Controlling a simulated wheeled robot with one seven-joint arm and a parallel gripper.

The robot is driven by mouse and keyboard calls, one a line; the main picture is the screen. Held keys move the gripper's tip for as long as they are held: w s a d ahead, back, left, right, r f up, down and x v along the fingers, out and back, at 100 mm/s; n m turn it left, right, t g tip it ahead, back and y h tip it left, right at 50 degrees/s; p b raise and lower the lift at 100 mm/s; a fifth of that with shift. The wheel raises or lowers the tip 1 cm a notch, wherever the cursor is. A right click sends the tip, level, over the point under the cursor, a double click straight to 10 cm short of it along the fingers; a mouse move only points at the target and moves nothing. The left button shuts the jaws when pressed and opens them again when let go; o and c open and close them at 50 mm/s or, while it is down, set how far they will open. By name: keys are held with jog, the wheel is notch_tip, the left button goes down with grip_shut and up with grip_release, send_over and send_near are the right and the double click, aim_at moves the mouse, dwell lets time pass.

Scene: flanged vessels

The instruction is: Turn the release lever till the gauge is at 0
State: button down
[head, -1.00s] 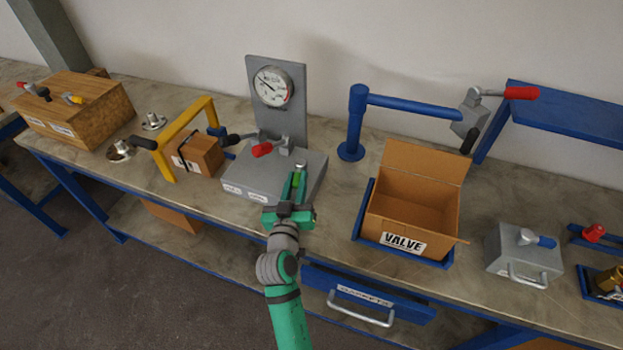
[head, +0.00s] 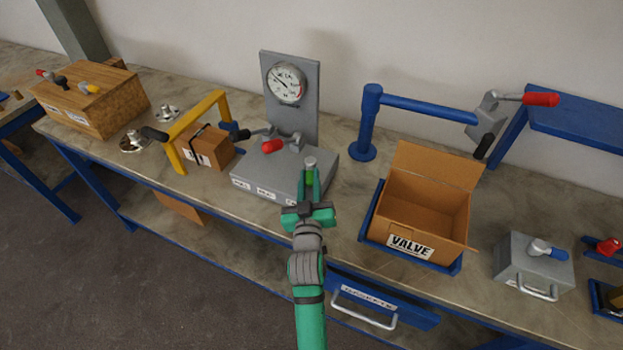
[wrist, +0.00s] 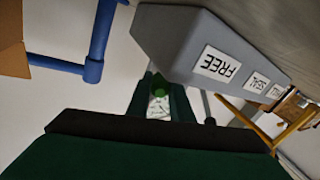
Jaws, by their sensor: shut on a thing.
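A round white gauge (head: 286,83) is on an upright grey panel behind a grey box (head: 262,172). Its dark needle appears to point to the upper left; its numbers are too small to read. A red-handled lever (head: 273,146) is on top of the box. At the box's right front, my gripper (head: 309,182) is shut on a green handle with a grey end (head: 310,162). I cannot tell how this handle joins the box. In the wrist view, the green handle (wrist: 160,86) is between the fingers, beside the box (wrist: 180,45), whose nearest label reads FREE.
An open cardboard box marked VALVE (head: 425,205) stands in a blue tray to the right. A blue post with an arm (head: 368,125) rises behind it. A yellow frame (head: 200,120) and a small brown carton (head: 208,147) stand to the left. A drawer (head: 380,300) is partly open below.

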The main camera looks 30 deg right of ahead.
jog(key=c, duration=1.6)
grip_release()
jog(key=shift+f, duration=0.2)
jog(key=shift+r, duration=0.1)
jog(key=shift+s, duration=0.1)
jog(key=v, duration=1)
jog(key=shift+s+a, duration=0.15)
jog(key=shift+s, duration=0.15)
